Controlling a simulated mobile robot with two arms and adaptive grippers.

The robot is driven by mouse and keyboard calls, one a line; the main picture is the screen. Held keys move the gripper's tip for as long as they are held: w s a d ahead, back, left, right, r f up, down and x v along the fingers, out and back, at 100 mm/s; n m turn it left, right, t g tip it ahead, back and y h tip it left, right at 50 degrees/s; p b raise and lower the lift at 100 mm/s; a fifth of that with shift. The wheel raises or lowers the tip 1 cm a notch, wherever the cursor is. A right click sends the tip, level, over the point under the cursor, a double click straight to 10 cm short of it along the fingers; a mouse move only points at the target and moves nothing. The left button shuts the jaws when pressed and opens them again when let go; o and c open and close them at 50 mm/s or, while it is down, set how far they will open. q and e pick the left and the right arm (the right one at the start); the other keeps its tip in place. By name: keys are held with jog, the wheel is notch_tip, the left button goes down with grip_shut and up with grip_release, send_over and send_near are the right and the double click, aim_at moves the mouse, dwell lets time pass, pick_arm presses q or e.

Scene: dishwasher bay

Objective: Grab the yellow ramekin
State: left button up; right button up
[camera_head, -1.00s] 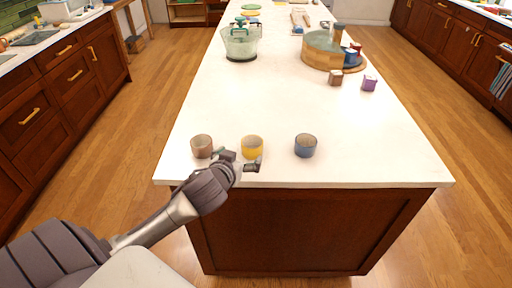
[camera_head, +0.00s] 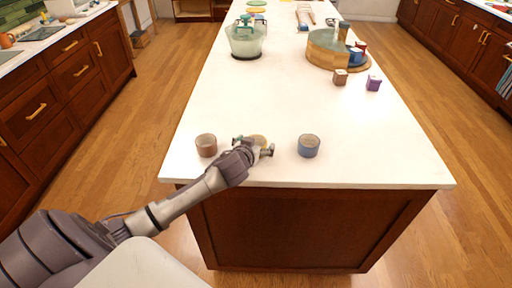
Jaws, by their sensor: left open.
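The yellow ramekin (camera_head: 259,140) stands near the front edge of the white island counter, between a brown ramekin (camera_head: 206,145) on its left and a blue ramekin (camera_head: 308,146) on its right. My left gripper (camera_head: 254,146) is open at the yellow ramekin, with one finger on either side of it. The gripper hides most of the ramekin, so only part of its rim shows. I cannot tell whether the fingers touch it. My right gripper is not in view.
The white counter (camera_head: 290,98) is clear behind the ramekins. Wooden drawers (camera_head: 75,75) line the left.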

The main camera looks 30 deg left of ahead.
pick_arm(q)
jog(key=shift+s, duration=0.1)
jog(key=shift+c, duration=0.7)
jog(key=c, duration=1.1)
jog(key=shift+r, duration=0.1)
jog(key=shift+c, duration=0.4)
